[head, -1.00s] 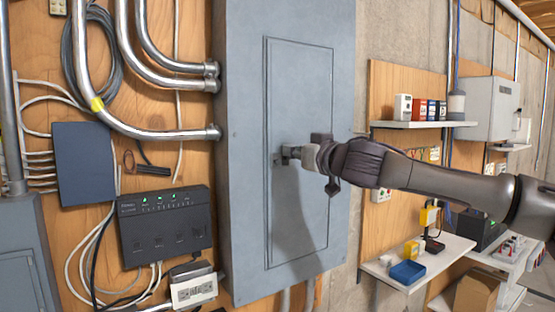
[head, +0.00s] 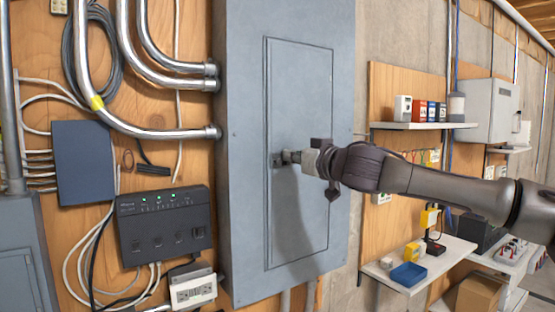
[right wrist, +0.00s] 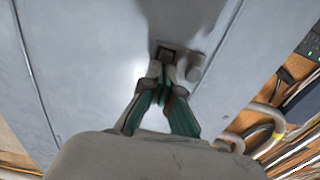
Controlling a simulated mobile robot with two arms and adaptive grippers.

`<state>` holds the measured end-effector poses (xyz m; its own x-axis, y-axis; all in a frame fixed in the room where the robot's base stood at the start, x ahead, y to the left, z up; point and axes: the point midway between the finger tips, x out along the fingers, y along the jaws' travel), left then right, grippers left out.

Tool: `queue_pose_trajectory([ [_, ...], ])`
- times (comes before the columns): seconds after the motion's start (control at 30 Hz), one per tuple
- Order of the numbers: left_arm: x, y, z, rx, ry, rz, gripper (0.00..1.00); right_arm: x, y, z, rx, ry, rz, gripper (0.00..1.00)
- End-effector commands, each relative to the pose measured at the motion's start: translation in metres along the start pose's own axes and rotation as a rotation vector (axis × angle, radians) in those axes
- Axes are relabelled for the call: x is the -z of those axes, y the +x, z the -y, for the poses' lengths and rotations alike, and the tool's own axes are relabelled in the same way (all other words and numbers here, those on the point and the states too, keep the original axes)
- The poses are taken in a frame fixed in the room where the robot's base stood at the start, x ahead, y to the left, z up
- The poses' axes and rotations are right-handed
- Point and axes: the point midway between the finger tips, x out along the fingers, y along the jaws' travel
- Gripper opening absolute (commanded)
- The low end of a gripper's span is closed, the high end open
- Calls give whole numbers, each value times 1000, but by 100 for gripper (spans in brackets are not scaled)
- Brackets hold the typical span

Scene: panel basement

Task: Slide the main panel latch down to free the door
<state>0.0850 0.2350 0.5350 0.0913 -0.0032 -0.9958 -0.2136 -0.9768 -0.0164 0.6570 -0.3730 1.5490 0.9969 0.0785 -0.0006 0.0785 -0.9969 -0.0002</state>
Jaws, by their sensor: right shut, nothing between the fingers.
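The main panel (head: 240,200) is a tall grey metal box with a closed door (head: 302,90) set in its front. The small latch (head: 277,161) sits at the door's left edge, about mid-height; it also shows in the right wrist view (right wrist: 168,52). My right gripper (head: 291,156) reaches in from the right, its fingertips at the latch. In the right wrist view its fingers (right wrist: 162,84) are shut together with nothing between them, just below the latch in the picture. I cannot tell whether they touch it. My left gripper is not in view.
Metal conduits (head: 160,134) enter the panel's left side. A black box with green lights (head: 165,225) and cables is mounted left of the panel. Shelves (head: 425,125) with small boxes and a blue tray (head: 408,274) stand at the right.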

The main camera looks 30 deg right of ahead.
Motion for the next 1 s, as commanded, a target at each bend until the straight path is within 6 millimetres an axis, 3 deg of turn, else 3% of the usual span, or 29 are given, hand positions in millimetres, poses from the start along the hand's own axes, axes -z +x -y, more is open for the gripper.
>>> queue_pose_trajectory([
  [0.5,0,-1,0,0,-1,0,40,4,-2,0,0,0,-1,0],
  [1.0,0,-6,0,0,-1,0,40,6,-41,-1,-1,1,-2,0],
])
